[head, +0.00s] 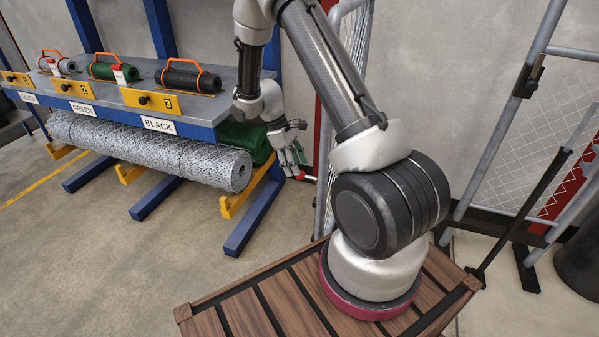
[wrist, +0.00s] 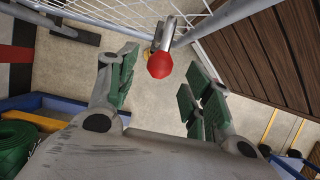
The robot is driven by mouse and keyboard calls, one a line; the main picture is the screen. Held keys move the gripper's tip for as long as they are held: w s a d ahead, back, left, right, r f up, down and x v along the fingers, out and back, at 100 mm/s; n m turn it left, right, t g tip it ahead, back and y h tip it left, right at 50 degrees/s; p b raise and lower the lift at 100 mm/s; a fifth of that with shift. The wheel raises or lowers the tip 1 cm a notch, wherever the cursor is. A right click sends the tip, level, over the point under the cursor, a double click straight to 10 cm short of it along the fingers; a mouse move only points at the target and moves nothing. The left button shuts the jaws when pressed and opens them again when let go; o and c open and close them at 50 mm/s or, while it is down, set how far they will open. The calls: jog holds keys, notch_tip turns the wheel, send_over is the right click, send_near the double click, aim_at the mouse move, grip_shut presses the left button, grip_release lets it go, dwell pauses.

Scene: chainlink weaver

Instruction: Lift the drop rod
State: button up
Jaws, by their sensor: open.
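A metal rod end with a red knob (wrist: 160,66) shows at the gate frame in the wrist view; I take it for the drop rod. A small red tip also shows just below my gripper in the head view (head: 305,177). My gripper (head: 290,150) is open and empty beside the gate post. In the wrist view its green-padded fingers (wrist: 157,90) stand wide apart, with the knob centred in the gap near and beyond the fingertips. I see no contact. Most of the rod is hidden behind the knob and my arm.
A mesh gate (head: 350,50) stands close behind my arm. A second fence panel (head: 520,140) stands at right. Open floor (head: 110,250) lies front left.

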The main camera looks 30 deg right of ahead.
jog(key=shift+x, duration=1.7)
